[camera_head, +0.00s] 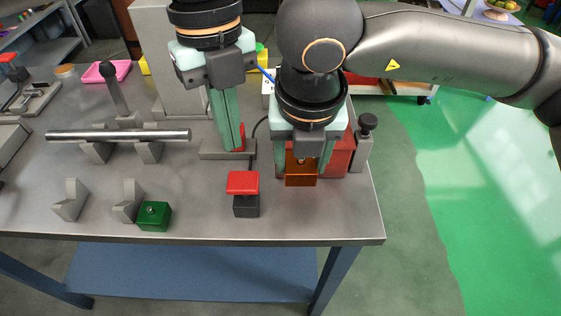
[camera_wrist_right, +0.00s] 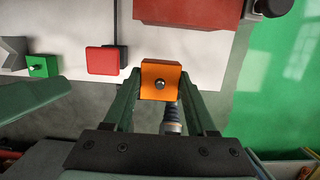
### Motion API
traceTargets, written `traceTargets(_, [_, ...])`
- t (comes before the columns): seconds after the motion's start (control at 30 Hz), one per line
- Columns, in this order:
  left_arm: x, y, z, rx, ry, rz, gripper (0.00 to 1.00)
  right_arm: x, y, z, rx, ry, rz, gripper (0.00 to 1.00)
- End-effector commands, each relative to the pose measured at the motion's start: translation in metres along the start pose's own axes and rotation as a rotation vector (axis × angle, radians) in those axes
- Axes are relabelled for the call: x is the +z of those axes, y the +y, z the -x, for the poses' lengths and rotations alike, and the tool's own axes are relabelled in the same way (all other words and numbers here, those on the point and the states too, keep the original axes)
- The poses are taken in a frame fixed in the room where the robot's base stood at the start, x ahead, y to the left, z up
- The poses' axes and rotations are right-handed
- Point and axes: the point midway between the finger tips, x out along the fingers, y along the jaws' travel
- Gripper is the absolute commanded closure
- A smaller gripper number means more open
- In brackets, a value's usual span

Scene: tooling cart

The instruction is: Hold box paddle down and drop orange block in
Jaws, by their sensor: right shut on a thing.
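My right gripper (camera_head: 302,170) is shut on the orange block (camera_head: 301,180), near the table's front right. The block also shows between the fingers in the right wrist view (camera_wrist_right: 160,79), with a round grey knob on it. A red box (camera_head: 338,158) stands just behind and to the right of the block in the head view. It also shows at the top of the right wrist view (camera_wrist_right: 188,12). My left gripper (camera_head: 235,150) points down with its fingers together, beside a red paddle-like piece (camera_head: 241,138) on a grey base. Its fingers partly hide that piece, and contact is unclear.
A red-topped black block (camera_head: 243,184) stands left of the orange block. A green block (camera_head: 154,216) sits at the front left. A metal rod (camera_head: 118,135) rests on grey supports. A black knob (camera_head: 367,122) stands right of the red box. The front right corner is bare.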

Motion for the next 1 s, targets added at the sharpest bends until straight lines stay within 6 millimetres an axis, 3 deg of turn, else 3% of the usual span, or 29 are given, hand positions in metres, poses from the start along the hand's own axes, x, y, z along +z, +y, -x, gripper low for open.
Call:
traceTargets(0.2, [0.002,-0.008,0.002,-0.015,-0.105,-0.027,1.0,0.0,0.0,0.0,0.001,-0.001,0.0,0.99])
traceTargets(0.7, [0.008,-0.008,-0.057,-0.015,-0.1,-0.027,1.0,0.0,0.0,0.0,0.001,-0.001,0.0,0.99])
traceTargets(1.0, [0.009,-0.009,-0.068,-0.017,-0.101,-0.026,1.0,0.0,0.0,0.0,0.001,-0.001,0.0,0.99])
